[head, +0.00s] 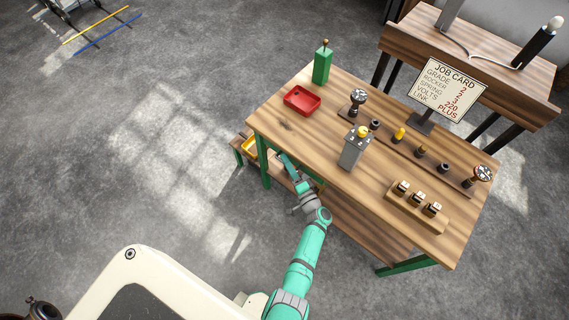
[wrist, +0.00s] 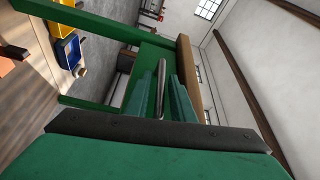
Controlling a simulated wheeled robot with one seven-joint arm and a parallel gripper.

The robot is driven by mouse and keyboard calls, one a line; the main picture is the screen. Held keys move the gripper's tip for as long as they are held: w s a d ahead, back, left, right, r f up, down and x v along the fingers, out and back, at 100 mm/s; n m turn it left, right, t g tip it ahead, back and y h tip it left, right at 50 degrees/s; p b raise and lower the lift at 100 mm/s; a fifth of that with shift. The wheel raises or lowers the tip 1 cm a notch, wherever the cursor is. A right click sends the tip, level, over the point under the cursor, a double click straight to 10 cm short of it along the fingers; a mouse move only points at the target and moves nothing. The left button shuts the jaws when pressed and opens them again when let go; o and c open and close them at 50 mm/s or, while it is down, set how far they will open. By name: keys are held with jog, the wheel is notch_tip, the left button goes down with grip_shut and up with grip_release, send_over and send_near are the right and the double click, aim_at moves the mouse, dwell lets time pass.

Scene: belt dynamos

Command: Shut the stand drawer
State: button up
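The wooden stand (head: 300,130) with green legs fills the right half of the head view. My gripper (head: 287,161) is at its near left edge, just below the tabletop. In the wrist view a green panel (wrist: 143,84), which looks like the drawer front, faces my gripper (wrist: 165,92). A grey bar handle (wrist: 161,88) stands out between the two teal fingers, which look apart with a narrow gap around it. The tabletop and my arm hide most of the drawer in the head view, so how far it is out cannot be told.
A red tray (head: 302,100), a grey lever box (head: 353,149), a green bottle-like post (head: 322,66) and a job card (head: 449,90) stand on the top. A yellow bin (head: 249,147) sits low at the left of the stand.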

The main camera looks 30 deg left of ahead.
dwell(0.7)
jog(key=shift+s+d+f, duration=0.15)
jog(key=shift+s+d, duration=0.15)
jog(key=shift+d, duration=0.05)
jog(key=v, duration=1)
jog(key=s+d+f+g+h, duration=0.1)
jog(key=s+d+f+h, duration=0.35)
jog(key=s, duration=0.45)
jog(key=s+d+f+h, duration=0.4)
jog(key=s+f+h, duration=0.15)
jog(key=s, duration=0.45)
jog(key=s+d+r+n+t+h, duration=0.1)
jog(key=s+d+r+h, duration=0.3)
jog(key=s+d+r, duration=0.3)
jog(key=s+d+r+n+t+h, duration=0.1)
jog(key=r+t, duration=0.2)
jog(key=r, duration=1.1)
jog(key=s+d+r+n+t+h, duration=0.1)
jog(key=s+r+n+t, duration=0.1)
jog(key=r, duration=1.2)
jog(key=shift+s+r+t, duration=0.15)
jog(key=shift+r+t, duration=0.15)
jog(key=shift+t, duration=0.1)
